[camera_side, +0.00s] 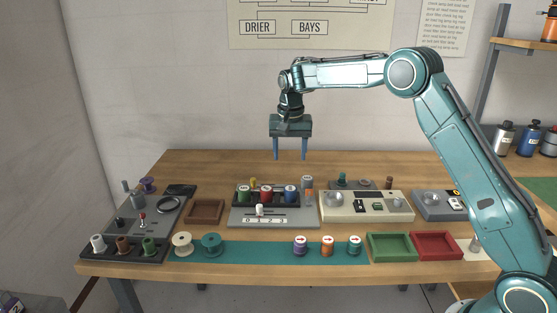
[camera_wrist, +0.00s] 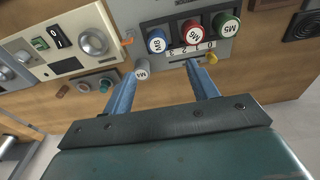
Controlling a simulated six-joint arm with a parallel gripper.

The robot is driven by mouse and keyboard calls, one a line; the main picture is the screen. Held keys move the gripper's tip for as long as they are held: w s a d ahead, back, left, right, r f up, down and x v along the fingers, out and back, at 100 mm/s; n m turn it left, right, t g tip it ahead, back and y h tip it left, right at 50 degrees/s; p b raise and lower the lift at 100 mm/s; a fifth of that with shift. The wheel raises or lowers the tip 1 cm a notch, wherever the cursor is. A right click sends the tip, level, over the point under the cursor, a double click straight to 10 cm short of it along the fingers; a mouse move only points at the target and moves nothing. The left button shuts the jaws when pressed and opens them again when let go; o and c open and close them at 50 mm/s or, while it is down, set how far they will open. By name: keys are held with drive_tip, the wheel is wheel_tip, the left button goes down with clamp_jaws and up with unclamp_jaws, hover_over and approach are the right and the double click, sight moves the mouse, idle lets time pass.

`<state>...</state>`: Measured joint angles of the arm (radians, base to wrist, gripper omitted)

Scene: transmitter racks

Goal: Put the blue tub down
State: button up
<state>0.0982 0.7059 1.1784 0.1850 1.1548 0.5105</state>
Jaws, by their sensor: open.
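The blue tub (camera_side: 291,194) with a white label stands upright at the right end of the row in the middle grey rack unit (camera_side: 245,217). In the wrist view it is the blue round top (camera_wrist: 158,42) marked M8. A red tub (camera_side: 266,194) and a green tub (camera_side: 243,194) stand beside it in the same row. My gripper (camera_side: 290,158) is open and empty, pointing down above and behind the rack, clear of the tubs. In the wrist view its two blue fingers (camera_wrist: 161,80) are spread apart with nothing between them.
Several spools and labelled tubs stand along the teal strip (camera_side: 255,252) at the front. Green (camera_side: 391,247) and red (camera_side: 436,246) trays lie front right, and a brown tray (camera_side: 205,211) left. The table behind is mostly clear.

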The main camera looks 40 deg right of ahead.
drive_tip(key=s+a+r+n+t, duration=0.1)
drive_tip(key=s+a+r+n, duration=0.1)
drive_tip(key=s+r, duration=0.6)
drive_tip(key=s+a+r+n+t, duration=0.1)
drive_tip(key=s+a+r+n, duration=0.15)
drive_tip(key=s+r, duration=0.6)
drive_tip(key=s+a+f+n+t, duration=0.1)
drive_tip(key=s+a+f+n, duration=0.1)
drive_tip(key=s, duration=1)
drive_tip(key=s+a+f+n+t+y, duration=0.1)
drive_tip(key=s+f, duration=0.4)
drive_tip(key=s, duration=0.6)
drive_tip(key=shift+s+a+f+n+t, duration=0.2)
drive_tip(key=shift+s+a+n+t, duration=0.15)
drive_tip(key=shift+n, duration=0.4)
